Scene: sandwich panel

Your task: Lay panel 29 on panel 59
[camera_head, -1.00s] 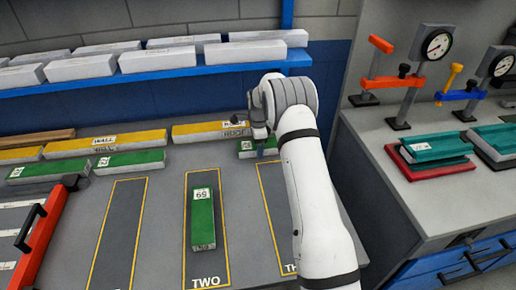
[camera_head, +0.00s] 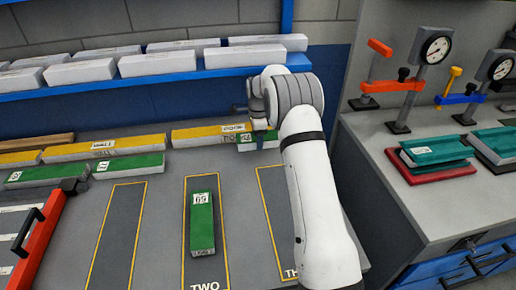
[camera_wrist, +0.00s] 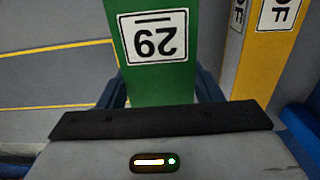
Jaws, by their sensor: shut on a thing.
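Panel 29, a green slab with a white label, is between my gripper's fingers (camera_wrist: 162,88) in the wrist view (camera_wrist: 160,82), where the label reads upside down. In the head view panel 29 (camera_head: 243,143) shows only partly, in front of the yellow panels, with my gripper (camera_head: 260,132) and arm hiding its right part. My gripper is shut on it. Panel 59 (camera_head: 203,236), also green with a white label, lies lengthwise on the dark strip marked TWO, with nothing on top of it.
Yellow panels (camera_head: 105,146) and two more green panels (camera_head: 128,165) lie along the back left. White blocks (camera_head: 255,52) stand on a blue shelf above. A red-orange clamp bar (camera_head: 42,236) is at the left edge. The left strip (camera_head: 118,225) is bare.

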